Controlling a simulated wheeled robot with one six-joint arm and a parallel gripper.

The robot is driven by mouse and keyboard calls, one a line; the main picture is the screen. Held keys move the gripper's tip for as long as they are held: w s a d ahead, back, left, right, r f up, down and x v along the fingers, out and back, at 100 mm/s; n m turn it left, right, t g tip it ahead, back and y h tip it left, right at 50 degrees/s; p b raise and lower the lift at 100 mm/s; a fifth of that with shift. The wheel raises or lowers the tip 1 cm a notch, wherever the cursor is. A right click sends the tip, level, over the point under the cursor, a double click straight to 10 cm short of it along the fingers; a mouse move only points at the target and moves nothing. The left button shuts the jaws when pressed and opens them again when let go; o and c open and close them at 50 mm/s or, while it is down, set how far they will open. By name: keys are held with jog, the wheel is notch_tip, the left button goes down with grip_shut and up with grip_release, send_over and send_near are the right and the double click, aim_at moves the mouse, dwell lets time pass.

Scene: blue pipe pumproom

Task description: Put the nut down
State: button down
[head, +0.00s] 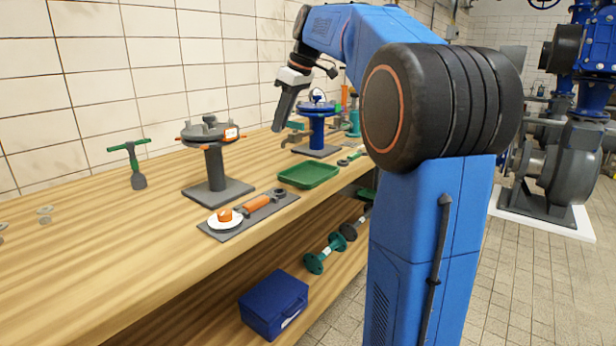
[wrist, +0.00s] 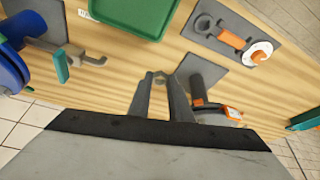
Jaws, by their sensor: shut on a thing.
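A small grey-green nut (wrist: 160,79) shows between the fingertips of my gripper (wrist: 161,76) in the wrist view. My gripper is shut on it. In the head view my gripper (head: 278,127) points down above the back part of the wooden workbench (head: 90,250). It is left of the blue flanged stand and behind the green tray (head: 308,175). The nut cannot be made out in the head view. The green tray also shows at the top of the wrist view (wrist: 135,14), apart from the fingers, and looks empty.
A grey flanged stand (head: 214,165) with orange bolts is left of my gripper, a blue flanged stand (head: 317,130) right. A dark mat (head: 285,202) with an orange-handled wrench lies in front. A green T-handled tool (head: 130,160) stands further left. The tiled wall is behind.

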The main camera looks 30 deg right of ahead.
jog(key=s+d+f+m+h, duration=0.1)
jog(key=d+f, duration=0.1)
jog(key=d, duration=0.3)
jog(key=s+d+f+m, duration=0.1)
jog(key=d+f+m, duration=0.1)
jog(key=d+f, duration=0.15)
send_over(308, 176)
jog(key=s, duration=0.1)
jog(key=f, duration=0.4)
jog(key=shift+s+d+f, duration=0.15)
jog(key=shift+d+f, duration=0.2)
jog(key=shift+f, duration=0.05)
jog(key=shift+t, duration=0.3)
jog(key=shift+f, duration=2.3)
jog(key=shift+f, duration=0.1)
jog(key=c, duration=1.6)
grip_release()
jog(key=v, duration=1.2)
jog(key=shift+a, duration=0.1)
